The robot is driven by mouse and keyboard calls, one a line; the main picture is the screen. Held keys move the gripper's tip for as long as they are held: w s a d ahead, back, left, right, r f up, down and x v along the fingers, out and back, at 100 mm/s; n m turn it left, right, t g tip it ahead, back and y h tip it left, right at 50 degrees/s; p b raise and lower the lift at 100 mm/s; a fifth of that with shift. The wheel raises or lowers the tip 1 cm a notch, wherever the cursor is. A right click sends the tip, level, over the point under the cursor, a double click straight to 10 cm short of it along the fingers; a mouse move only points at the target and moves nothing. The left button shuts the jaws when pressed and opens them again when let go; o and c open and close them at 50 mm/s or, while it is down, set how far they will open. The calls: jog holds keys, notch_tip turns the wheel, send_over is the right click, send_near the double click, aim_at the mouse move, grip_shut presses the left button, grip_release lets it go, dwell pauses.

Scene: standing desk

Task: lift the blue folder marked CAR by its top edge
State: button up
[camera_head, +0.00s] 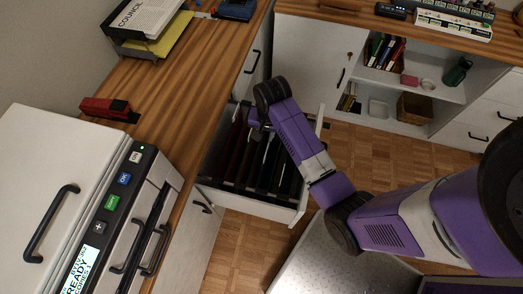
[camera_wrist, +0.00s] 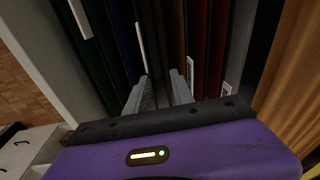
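The open drawer (camera_head: 268,205) holds several upright hanging folders (camera_head: 262,172). In the wrist view they are dark green, navy blue, near-black and dark red. A dark blue folder (camera_wrist: 118,40) stands left of my fingers. White tabs show on some folders, but I cannot read CAR on any, so I cannot tell which one is marked so. My gripper (camera_wrist: 162,80) points down among the folders, its two grey fingers apart. Dark folder edges run between the fingers, with no clear sign of a grip. In the head view the gripper is largely hidden by my wrist at the drawer's back end.
The wooden desktop (camera_head: 195,62) borders the drawer on the left. A printer (camera_head: 60,170) and red stapler (camera_head: 105,107) stand on it, with a paper tray (camera_head: 150,45) further back. A white cabinet (camera_head: 310,55) stands behind. Parquet floor (camera_head: 375,155) is clear to the right.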

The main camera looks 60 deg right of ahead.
jog(key=shift+m+g+y, duration=0.3)
jog(key=shift+m+g, duration=0.2)
jog(key=shift+g, duration=0.1)
jog(key=f, duration=0.2)
jog(key=s+f, duration=0.1)
jog(key=f, duration=0.2)
jog(key=s+f, duration=0.1)
jog(key=f, duration=0.2)
jog(key=shift+a+f, duration=0.1)
jog(key=shift+a, duration=0.3)
grip_shut()
dwell(0.6)
